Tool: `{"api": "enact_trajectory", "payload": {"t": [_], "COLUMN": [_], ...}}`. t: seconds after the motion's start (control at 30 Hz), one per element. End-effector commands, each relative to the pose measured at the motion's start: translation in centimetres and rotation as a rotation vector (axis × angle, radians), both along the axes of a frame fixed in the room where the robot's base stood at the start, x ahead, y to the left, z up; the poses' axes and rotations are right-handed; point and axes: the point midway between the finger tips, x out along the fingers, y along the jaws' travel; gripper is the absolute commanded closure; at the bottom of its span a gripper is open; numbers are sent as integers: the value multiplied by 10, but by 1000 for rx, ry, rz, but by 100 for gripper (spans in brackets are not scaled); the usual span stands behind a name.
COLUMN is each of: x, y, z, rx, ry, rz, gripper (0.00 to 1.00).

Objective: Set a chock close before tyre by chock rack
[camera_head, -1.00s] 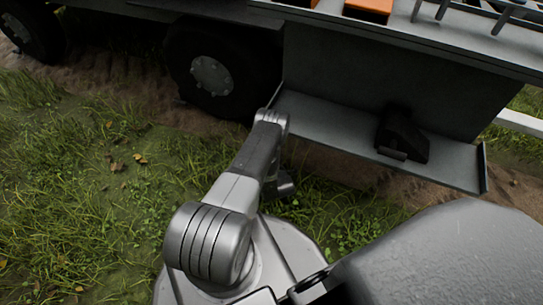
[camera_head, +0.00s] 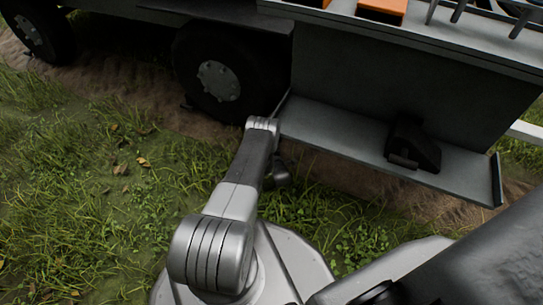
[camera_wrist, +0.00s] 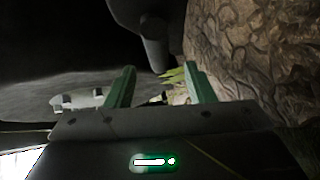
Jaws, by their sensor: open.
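The black tyre (camera_head: 207,80) with a grey hub stands on the dirt just left of the chock rack (camera_head: 330,125). A black chock (camera_head: 418,150) with a bar handle lies on the right part of the rack's shelf; the shelf left of it is bare. My arm reaches toward the tyre's right side and hides my gripper in the head view. In the wrist view my gripper (camera_wrist: 161,88) has its green fingers apart. A dark shape with a rounded bar (camera_wrist: 154,48) lies just beyond them; I cannot tell whether it is a chock.
Brown ground (camera_wrist: 250,60) fills the right of the wrist view. Another tyre (camera_head: 42,32) stands at the far left. The vehicle's grey side panel (camera_head: 400,75) rises behind the shelf. Open grass (camera_head: 90,190) lies to the left.

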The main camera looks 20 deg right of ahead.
Motion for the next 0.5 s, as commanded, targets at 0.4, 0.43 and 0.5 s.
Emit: {"api": "enact_trajectory", "payload": {"t": [0.4,0.43,0.5], "x": [35,35,35], "y": [-5,-5,-5], "z": [-5,-5,-5], "rx": [0,0,0], "ry": [0,0,0], "rz": [-1,-1,-1], "gripper": [51,51,51]}}
